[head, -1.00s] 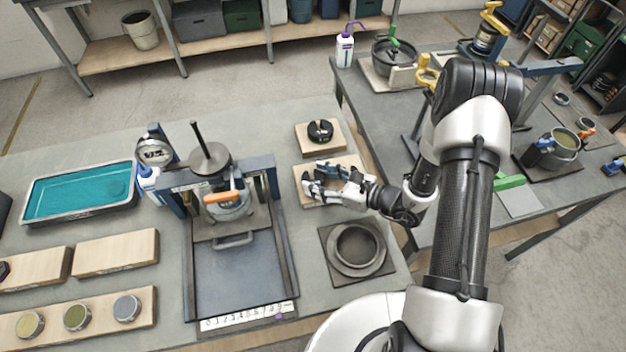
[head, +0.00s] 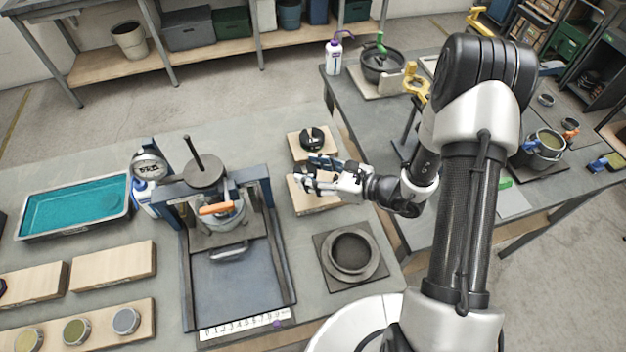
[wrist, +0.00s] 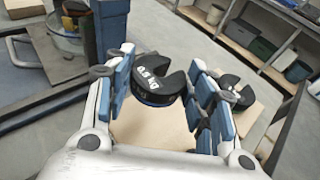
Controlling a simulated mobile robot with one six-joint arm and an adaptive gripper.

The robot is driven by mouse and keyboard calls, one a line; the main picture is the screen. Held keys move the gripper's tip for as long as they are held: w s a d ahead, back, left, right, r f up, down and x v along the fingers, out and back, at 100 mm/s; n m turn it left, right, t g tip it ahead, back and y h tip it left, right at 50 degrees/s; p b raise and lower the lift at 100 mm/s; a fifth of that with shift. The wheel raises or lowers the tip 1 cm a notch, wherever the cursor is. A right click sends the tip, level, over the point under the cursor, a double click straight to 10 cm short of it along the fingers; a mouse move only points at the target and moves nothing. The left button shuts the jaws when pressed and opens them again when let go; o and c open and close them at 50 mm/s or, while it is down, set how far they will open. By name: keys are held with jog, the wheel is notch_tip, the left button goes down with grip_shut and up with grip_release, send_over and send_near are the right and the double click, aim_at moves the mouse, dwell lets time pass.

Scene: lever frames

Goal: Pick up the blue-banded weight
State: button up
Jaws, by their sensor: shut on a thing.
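The blue-banded weight (wrist: 158,90) is a black slotted disc with white lettering and a thin blue band low on its side. In the wrist view it sits between the two blue-padded fingers of my gripper (wrist: 160,76), which is shut on it. The weight appears above a pale wooden board (wrist: 150,130). In the head view my gripper (head: 312,176) is over the same board (head: 318,204), and its fingers mostly hide the weight.
Another black slotted weight (head: 312,138) rests on the back wooden board (head: 295,147), close behind my gripper. A press frame (head: 270,190) stands to the left. A round metal dish (head: 350,252) on a dark plate lies in front.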

aim_at(313, 174)
notch_tip(313, 174, up, 16)
jog(key=p, duration=0.5)
dwell(0.9)
